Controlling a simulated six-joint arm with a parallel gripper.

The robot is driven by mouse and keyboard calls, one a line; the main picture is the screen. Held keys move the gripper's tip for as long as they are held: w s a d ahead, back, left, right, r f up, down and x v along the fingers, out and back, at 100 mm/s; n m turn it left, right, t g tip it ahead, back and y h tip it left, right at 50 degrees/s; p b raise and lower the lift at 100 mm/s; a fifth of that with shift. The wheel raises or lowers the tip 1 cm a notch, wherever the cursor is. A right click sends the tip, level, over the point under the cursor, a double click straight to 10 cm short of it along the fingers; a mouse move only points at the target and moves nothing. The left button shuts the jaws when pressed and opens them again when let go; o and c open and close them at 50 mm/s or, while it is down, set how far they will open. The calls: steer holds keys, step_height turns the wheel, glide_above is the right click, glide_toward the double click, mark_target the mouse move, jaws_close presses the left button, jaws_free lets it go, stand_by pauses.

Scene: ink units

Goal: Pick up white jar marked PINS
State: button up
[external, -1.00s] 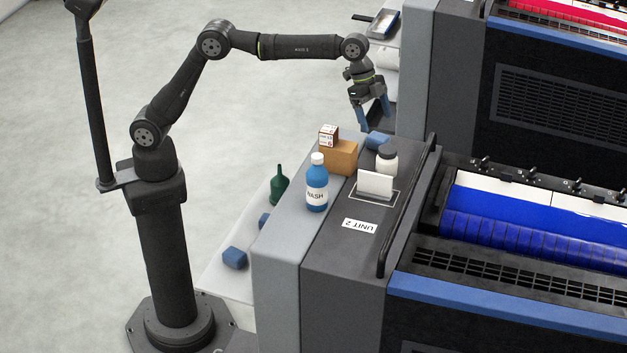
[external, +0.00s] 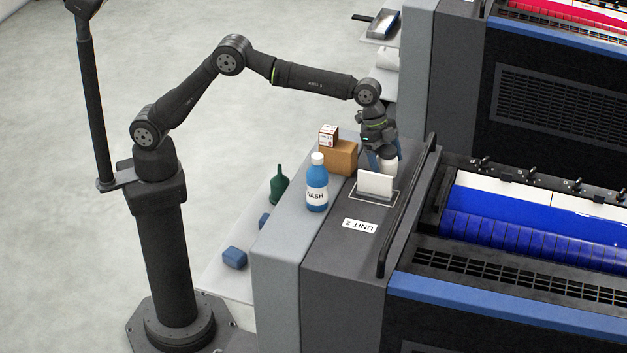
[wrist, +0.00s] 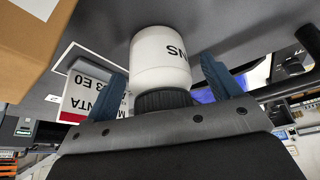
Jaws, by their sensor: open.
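The white jar (external: 389,166) with a dark lid stands upright on the grey top of the press unit. In the wrist view the jar (wrist: 162,50) appears upside down, with part of its black lettering showing and its dark lid towards me. My gripper (external: 382,158) is over the jar, pointing down. In the wrist view my gripper (wrist: 163,70) is open, with one blue finger on each side of the jar. Gaps show between the fingers and the jar. The lid is partly hidden by the gripper body.
A white card (external: 375,184) stands close in front of the jar. A cardboard box (external: 339,158) with a small box (external: 328,135) on top stands to the left. A blue wash bottle (external: 317,190) stands nearer the front. A dark rail (external: 405,215) runs along the right.

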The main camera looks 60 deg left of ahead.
steer(key=c, duration=1.1)
steer(key=shift+c, duration=0.2)
steer(key=shift+r, duration=0.15)
